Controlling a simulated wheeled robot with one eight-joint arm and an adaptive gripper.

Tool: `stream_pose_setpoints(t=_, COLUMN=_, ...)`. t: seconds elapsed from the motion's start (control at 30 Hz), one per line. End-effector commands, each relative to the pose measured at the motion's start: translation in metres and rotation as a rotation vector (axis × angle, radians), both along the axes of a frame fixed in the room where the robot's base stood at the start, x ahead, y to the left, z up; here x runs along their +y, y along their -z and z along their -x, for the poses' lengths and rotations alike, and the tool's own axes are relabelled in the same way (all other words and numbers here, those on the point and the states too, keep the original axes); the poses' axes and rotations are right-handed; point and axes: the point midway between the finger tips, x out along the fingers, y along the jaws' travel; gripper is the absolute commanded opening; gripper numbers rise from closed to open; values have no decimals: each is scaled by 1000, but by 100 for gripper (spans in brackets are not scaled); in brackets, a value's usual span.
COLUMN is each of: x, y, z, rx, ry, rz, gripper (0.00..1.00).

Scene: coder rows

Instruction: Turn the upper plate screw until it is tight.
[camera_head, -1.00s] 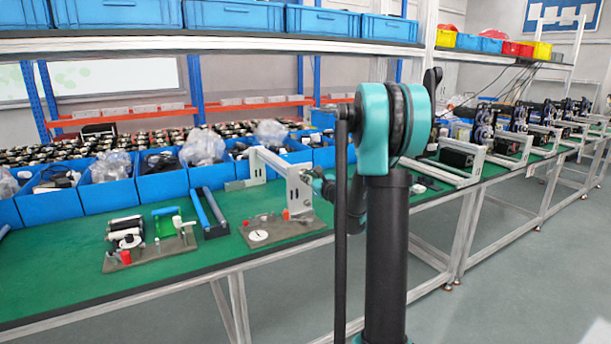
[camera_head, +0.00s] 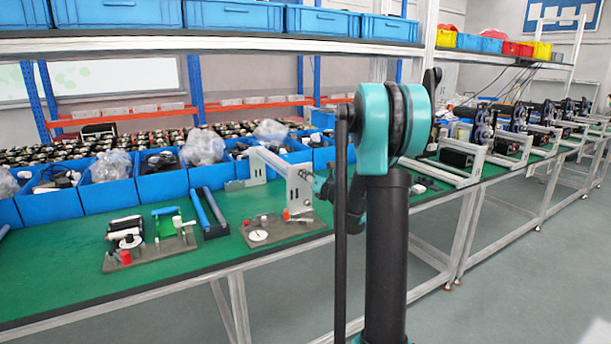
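A light grey upright plate (camera_head: 299,187) stands at the right end of a bracket frame on the green bench, left of my arm's column. Its screws are too small to tell apart, and the upper one cannot be made out. My gripper (camera_head: 318,185) is dark and small in the view, at the right side of the plate near its upper half. My own arm hides part of it. I cannot tell whether its fingers are open or shut, or whether they touch a screw.
The frame stands on a grey base (camera_head: 283,229) with a white dial (camera_head: 258,236). Another fixture (camera_head: 150,247) and a blue-railed stand (camera_head: 210,212) lie to the left. Blue bins (camera_head: 110,190) line the back. Green bench top is bare in front (camera_head: 60,285).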

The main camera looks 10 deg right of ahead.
Motion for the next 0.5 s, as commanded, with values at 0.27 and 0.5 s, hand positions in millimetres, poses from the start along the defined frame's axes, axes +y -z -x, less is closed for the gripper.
stream_pose_setpoints(t=0.27, x=0, y=0, z=0, rx=-2, ry=0, rz=7, gripper=33)
stream_pose_setpoints(t=0.5, x=0, y=0, z=0, rx=-73, ry=1, rz=227, gripper=33)
